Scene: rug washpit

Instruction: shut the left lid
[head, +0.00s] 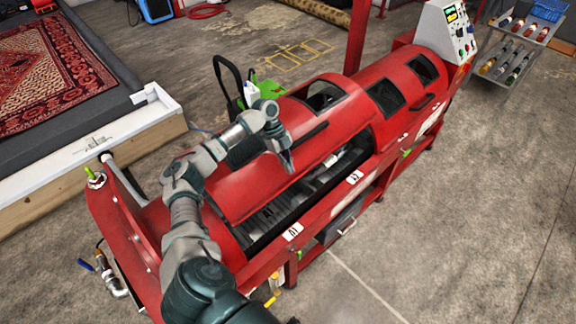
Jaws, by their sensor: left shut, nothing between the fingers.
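The left lid (255,180) is a curved red panel with a black handle (308,133) and a dark window (323,95), on a long red drum machine. It stands partly open. Below its front edge a long gap shows the dark ribbed drum (290,203). My left gripper (287,158) is shut and empty, pointing down over the left lid, just left of the handle. I cannot tell whether its tips touch the lid. My arm hides part of the lid's left side. My right gripper is not in view.
The right lid (400,115) sits lower, with two windows and its own handle. A control box (447,30) stands at the machine's far right end. A patterned rug (45,75) lies on a platform at left. The concrete floor (430,220) at right is clear.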

